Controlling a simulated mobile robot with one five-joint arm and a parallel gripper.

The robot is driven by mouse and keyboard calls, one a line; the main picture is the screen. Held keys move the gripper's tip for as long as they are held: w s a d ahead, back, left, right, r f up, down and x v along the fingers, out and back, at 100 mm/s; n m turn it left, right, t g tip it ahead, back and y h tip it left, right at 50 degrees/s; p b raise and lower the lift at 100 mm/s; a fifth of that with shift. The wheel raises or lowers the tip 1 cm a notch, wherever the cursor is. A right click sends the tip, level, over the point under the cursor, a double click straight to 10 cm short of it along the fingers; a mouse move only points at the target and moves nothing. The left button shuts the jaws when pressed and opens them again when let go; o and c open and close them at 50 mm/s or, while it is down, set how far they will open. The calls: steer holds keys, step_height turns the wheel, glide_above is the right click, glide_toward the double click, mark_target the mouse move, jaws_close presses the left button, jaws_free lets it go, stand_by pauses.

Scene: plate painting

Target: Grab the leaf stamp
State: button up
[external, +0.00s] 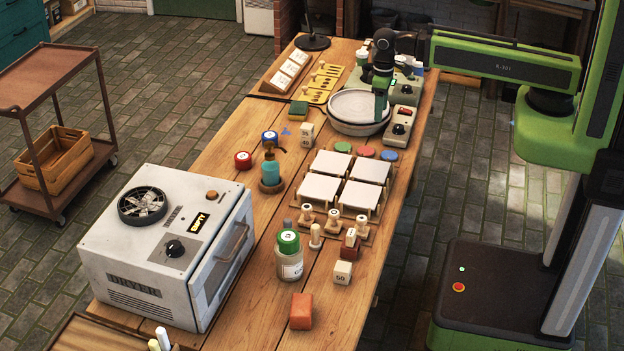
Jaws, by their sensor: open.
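Several small stamps with pale wooden handles stand in a group in front of the white tiles. One stands at the left (306,216), one in the middle (333,222) and one with a brown base at the right (350,238). Their faces are too small to read, so I cannot tell which is the leaf stamp. My gripper (380,112) is open and points down at the right part of the round white plate (345,107), far behind the stamps. Its fingertips are small, and I cannot tell whether they touch the plate.
Square white tiles (352,195) on a wooden rack lie between plate and stamps. A green-lidded jar (289,257), a block marked 50 (342,273) and an orange block (301,311) stand nearer. A dryer (165,255) fills the left; a teal pump bottle (271,172) stands behind it.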

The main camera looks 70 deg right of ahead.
stand_by(0.4)
steer(key=shift+o, duration=0.8)
